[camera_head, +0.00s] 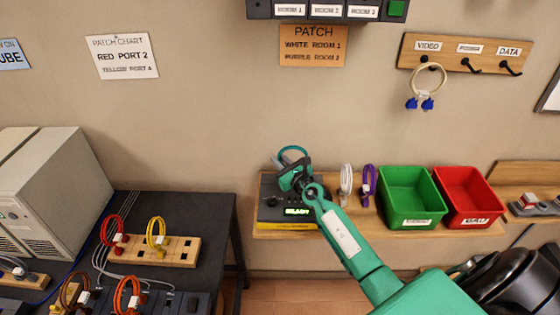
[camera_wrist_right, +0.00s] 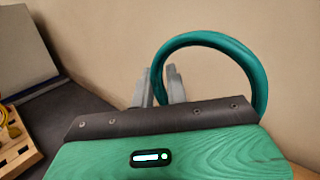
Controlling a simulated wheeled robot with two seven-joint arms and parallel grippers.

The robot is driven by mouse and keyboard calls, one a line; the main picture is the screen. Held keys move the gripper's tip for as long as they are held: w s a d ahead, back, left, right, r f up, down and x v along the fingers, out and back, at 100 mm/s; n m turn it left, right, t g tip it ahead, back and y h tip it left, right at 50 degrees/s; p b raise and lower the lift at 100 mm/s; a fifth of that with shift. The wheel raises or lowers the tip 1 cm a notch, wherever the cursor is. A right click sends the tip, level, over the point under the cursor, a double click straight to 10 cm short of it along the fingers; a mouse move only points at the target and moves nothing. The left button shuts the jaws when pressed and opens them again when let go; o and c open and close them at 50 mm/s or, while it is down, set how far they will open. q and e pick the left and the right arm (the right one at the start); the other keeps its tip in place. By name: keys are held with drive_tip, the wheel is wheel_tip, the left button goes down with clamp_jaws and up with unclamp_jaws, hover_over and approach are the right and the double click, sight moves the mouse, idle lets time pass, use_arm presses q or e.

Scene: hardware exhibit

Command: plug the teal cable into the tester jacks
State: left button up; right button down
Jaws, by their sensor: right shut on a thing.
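The teal cable shows as a loop (camera_head: 293,149) standing above my right gripper in the head view. It also arches to the right of the fingers in the right wrist view (camera_wrist_right: 264,75). My right gripper (camera_head: 290,178) is shut on the teal cable, over the tester. The tester (camera_head: 268,209) is a dark box on the left end of the wooden shelf, with a lit green display reading READY. The tester jacks and the cable's plug ends are hidden by my gripper, so I cannot tell whether they touch. My left gripper is not in view.
A white cable (camera_head: 346,184) and a purple cable (camera_head: 368,183) stand close right of my gripper. A green bin (camera_head: 411,205) and a red bin (camera_head: 468,205) follow on the shelf (camera_head: 380,232). A dark table (camera_head: 185,215) with patch blocks lies left, beyond a gap.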

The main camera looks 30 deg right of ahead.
drive_tip(key=shift+f+b, duration=0.45)
drive_tip(key=shift+f, duration=0.2)
idle(0.9)
idle(0.4)
drive_tip(key=c, duration=0.7)
unclamp_jaws()
drive_tip(key=shift+s+d+p, duration=0.1)
drive_tip(key=shift+s+p, duration=0.3)
drive_tip(key=shift+s, duration=0.95)
drive_tip(key=shift+s+d, duration=0.15)
drive_tip(key=shift+s, duration=2.3)
